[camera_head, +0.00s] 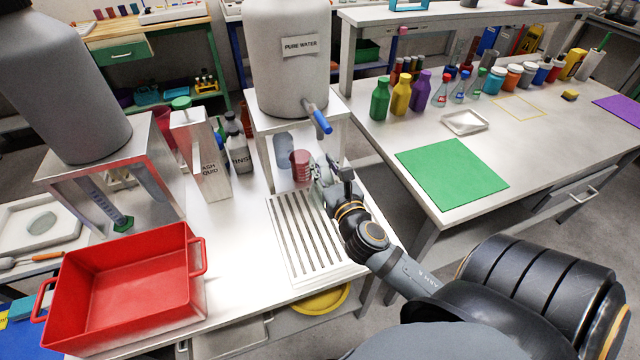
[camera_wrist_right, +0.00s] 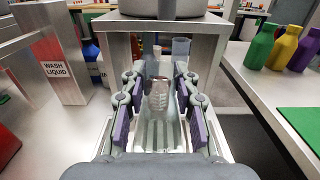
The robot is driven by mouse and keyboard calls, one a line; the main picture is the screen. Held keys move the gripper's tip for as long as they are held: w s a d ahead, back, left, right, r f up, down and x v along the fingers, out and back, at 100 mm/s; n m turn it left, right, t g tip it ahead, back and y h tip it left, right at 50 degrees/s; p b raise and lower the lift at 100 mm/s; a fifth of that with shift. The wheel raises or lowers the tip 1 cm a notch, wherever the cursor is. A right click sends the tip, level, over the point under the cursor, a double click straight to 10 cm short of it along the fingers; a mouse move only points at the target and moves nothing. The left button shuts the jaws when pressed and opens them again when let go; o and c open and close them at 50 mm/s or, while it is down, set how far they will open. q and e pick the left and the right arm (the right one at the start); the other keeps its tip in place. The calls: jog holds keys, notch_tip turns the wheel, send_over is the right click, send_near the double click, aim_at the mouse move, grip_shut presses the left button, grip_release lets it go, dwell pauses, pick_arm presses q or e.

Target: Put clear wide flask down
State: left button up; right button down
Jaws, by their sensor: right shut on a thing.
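My right gripper (camera_head: 318,168) reaches in under the front of the pure-water stand. In the right wrist view its two fingers (camera_wrist_right: 157,82) stand on either side of the clear wide flask (camera_wrist_right: 158,98) and are shut on it. My left gripper is not in view.
The pure-water tank (camera_head: 287,70) sits on a metal stand, its blue-handled tap (camera_head: 318,118) close above the gripper. A bluish glass vessel (camera_head: 283,149) stands under it. The wash-liquid container (camera_head: 200,155) and a red bin (camera_head: 125,290) are to the left. The green mat (camera_head: 452,173) is clear.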

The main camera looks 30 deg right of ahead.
jog(key=w+f, duration=0.1)
jog(key=f, duration=0.1)
jog(key=w+d+f+b, duration=0.1)
jog(key=w+f, duration=0.1)
jog(key=shift+d+f, duration=0.1)
jog(key=shift+f, duration=0.1)
jog(key=shift+w+d+f, duration=0.1)
jog(key=shift+w+f, duration=0.15)
jog(key=shift+f, duration=0.1)
notch_tip(320, 180, down, 3)
jog(key=shift+w+f+b, duration=0.1)
jog(key=shift+w+b, duration=0.05)
jog(key=shift+b, duration=0.85)
jog(key=shift+f, duration=0.1)
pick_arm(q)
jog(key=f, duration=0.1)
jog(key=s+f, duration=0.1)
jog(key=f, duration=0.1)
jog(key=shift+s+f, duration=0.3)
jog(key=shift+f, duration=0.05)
pick_arm(e)
jog(key=c, duration=1)
grip_release()
